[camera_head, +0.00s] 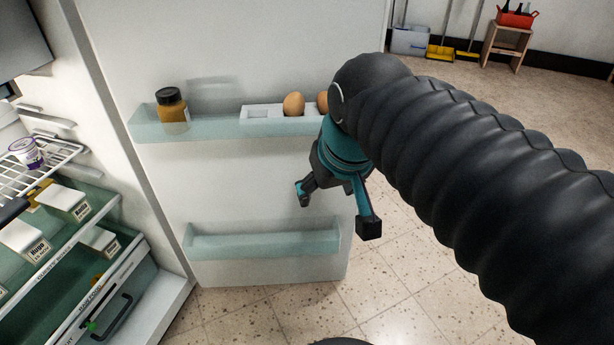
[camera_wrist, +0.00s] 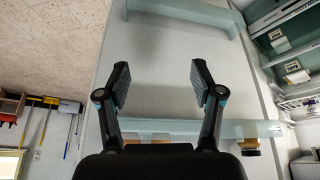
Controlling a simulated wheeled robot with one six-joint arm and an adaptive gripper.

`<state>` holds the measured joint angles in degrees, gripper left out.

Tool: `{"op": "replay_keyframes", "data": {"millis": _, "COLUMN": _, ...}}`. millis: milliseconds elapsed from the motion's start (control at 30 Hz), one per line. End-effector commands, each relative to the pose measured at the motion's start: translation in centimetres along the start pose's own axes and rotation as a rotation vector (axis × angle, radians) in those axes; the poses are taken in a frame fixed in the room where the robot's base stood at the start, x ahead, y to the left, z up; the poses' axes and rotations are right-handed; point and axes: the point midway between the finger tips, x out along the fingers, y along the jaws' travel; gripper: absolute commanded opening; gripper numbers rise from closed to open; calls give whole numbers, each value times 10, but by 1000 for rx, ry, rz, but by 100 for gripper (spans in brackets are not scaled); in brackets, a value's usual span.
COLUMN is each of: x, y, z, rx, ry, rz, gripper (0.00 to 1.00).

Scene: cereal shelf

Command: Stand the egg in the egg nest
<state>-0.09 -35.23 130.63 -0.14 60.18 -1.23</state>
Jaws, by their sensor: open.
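A brown egg (camera_head: 293,104) stands in the white egg nest (camera_head: 246,113) on the upper shelf of the open fridge door. A second brown egg (camera_head: 322,101) shows at the right and is partly hidden behind my arm. The left part of the nest has an empty hollow. My gripper (camera_head: 336,210) is open and empty, below and to the right of the nest, pointing down in front of the door. In the wrist view its two fingers (camera_wrist: 160,82) are spread wide with only the white door behind them.
A dark-lidded brown jar (camera_head: 173,111) stands at the left of the upper door shelf (camera_head: 150,128). The lower door shelf (camera_head: 260,245) looks empty. Tiled floor lies below right.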

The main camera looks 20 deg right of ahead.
Motion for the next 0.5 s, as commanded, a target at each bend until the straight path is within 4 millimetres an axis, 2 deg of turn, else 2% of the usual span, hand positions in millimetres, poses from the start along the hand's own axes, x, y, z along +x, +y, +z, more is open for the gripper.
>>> {"op": "replay_keyframes", "data": {"millis": 33, "x": 10, "y": 0, "z": 18, "rx": 6, "ry": 17, "rz": 0, "gripper": 66}}
{"op": "replay_keyframes", "data": {"millis": 200, "x": 32, "y": -1, "z": 49, "rx": 21, "ry": 57, "rz": 0, "gripper": 66}}
{"op": "replay_keyframes", "data": {"millis": 500, "x": 38, "y": -1, "z": 56, "rx": 25, "ry": 66, "rz": -1, "gripper": 66}}
